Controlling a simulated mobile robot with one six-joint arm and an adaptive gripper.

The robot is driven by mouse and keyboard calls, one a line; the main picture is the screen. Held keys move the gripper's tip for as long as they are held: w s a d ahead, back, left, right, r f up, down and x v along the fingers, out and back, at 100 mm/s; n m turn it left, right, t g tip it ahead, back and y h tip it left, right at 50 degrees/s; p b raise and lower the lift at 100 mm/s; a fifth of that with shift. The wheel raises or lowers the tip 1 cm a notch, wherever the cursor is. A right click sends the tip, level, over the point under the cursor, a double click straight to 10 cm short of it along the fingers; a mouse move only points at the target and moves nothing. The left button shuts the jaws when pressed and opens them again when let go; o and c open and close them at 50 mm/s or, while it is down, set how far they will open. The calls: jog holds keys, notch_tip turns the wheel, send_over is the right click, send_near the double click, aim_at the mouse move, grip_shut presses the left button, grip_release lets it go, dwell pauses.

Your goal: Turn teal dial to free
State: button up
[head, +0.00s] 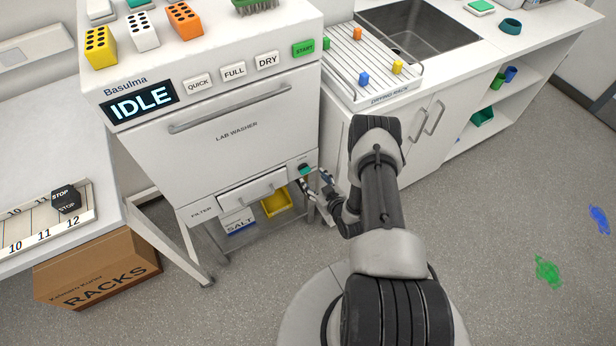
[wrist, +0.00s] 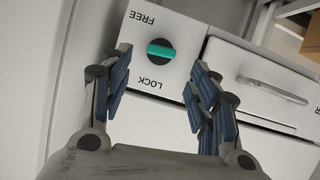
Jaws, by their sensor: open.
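The teal dial (wrist: 161,50) has a black round base and sits on a white panel of the lab washer. In the wrist view its teal bar lies roughly crosswise. The word FREE is above and left of it, LOCK below it, both upside down. My gripper (wrist: 161,68) is open, its blue-padded fingers on either side of the dial in the picture. They look apart from it, and nothing is between them. The head view shows the dial (head: 304,170) small at the washer's lower right, with my gripper (head: 317,182) in front of it.
The filter drawer (head: 252,190) with its handle is beside the dial panel. A yellow bin (head: 276,202) and a salt box (head: 238,222) stand below it. The washer display (head: 140,104) reads IDLE. A white cabinet (head: 420,140) stands to the right.

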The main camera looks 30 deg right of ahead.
aim_at(306, 172)
jog(key=b+x, duration=0.1)
jog(key=x, duration=0.5)
jog(key=shift+b, duration=0.4)
jog(key=shift+c, duration=0.2)
jog(key=c, duration=1)
jog(key=shift+m, duration=0.5)
jog(key=o, duration=1)
jog(key=shift+o, duration=0.2)
jog(key=shift+s, duration=0.1)
